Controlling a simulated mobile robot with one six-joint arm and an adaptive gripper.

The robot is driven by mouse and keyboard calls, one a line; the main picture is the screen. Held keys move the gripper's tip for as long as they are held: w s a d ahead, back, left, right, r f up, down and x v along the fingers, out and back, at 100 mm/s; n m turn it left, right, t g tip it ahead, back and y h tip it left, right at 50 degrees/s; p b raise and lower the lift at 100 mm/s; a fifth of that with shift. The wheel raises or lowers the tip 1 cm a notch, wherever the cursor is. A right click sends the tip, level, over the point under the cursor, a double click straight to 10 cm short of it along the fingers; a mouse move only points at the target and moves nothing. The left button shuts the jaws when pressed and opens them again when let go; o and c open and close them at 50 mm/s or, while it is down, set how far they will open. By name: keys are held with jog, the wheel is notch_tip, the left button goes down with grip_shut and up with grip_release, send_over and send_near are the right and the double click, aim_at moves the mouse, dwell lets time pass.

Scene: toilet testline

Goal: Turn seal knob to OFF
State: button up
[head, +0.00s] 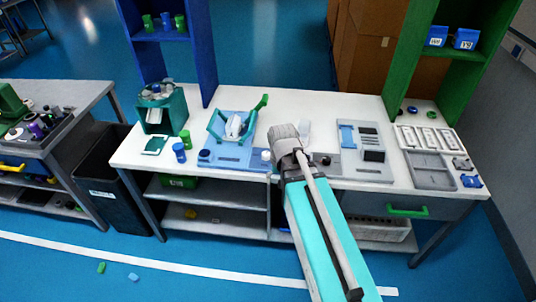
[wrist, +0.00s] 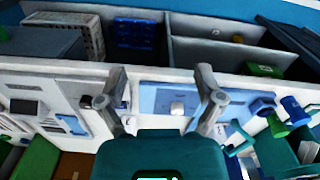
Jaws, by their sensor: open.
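My gripper (wrist: 162,82) is open and empty in the wrist view, with its two fingers spread above the bench. Between and beyond the fingers is a pale blue panel (wrist: 155,100) with a small white knob-like part (wrist: 177,109) on it. I cannot tell whether this is the seal knob, and no OFF mark is legible. In the head view, a small white cap (head: 266,155) stands beside the blue fixture (head: 229,157), and a dark round knob (head: 326,160) sits right of my arm's end. My wrist hides part of the bench between them, and the fingertips are hidden there.
A grey device (head: 373,169) and a grey tray (head: 430,172) stand at right. Blue and green shelf uprights rise behind. A black bin (head: 108,188) stands left of the bench.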

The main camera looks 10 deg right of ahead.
aim_at(266, 154)
jog(key=w+m, duration=1.3)
jog(key=w, duration=1.2)
jog(key=shift+w+r+p, duration=0.3)
jog(key=shift+w+p, duration=0.05)
jog(key=shift+f, duration=0.15)
notch_tip(266, 154, down, 14)
jog(key=b, duration=1.4)
jog(key=shift+r, duration=0.25)
jog(key=c, duration=1)
jog(key=shift+d, duration=0.3)
jog(key=shift+c, duration=0.7)
jog(key=shift+s+a, duration=0.1)
jog(key=shift+a, duration=0.15)
